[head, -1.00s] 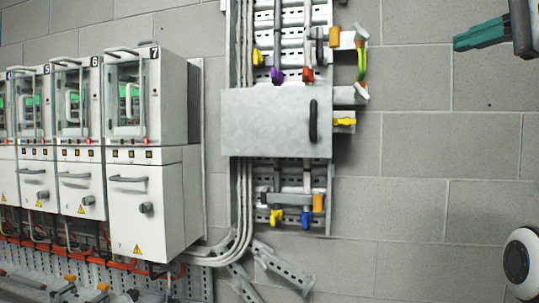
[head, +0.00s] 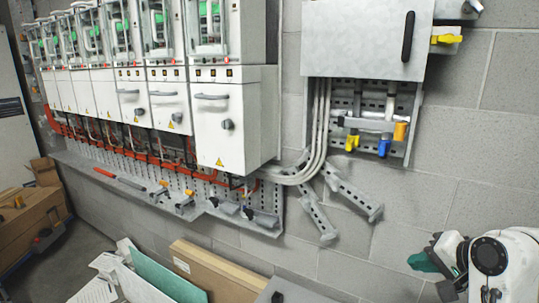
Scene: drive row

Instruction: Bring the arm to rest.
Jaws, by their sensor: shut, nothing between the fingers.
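My gripper (head: 420,262) shows at the lower right of the head view, with teal fingers pointing left. The fingers are shut with nothing held. My white and dark arm links are just right of it, folded close together at the picture's edge. The gripper is in front of the grey block wall (head: 465,170), apart from the cabinets and the wall box.
A row of white switch cabinets (head: 225,130) runs along the wall at left. A grey wall box (head: 365,40) with valves is above right. A perforated shelf with tools (head: 215,209) hangs below the cabinets. Cardboard boxes (head: 30,225) and flat panels (head: 215,270) stand at the bottom left.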

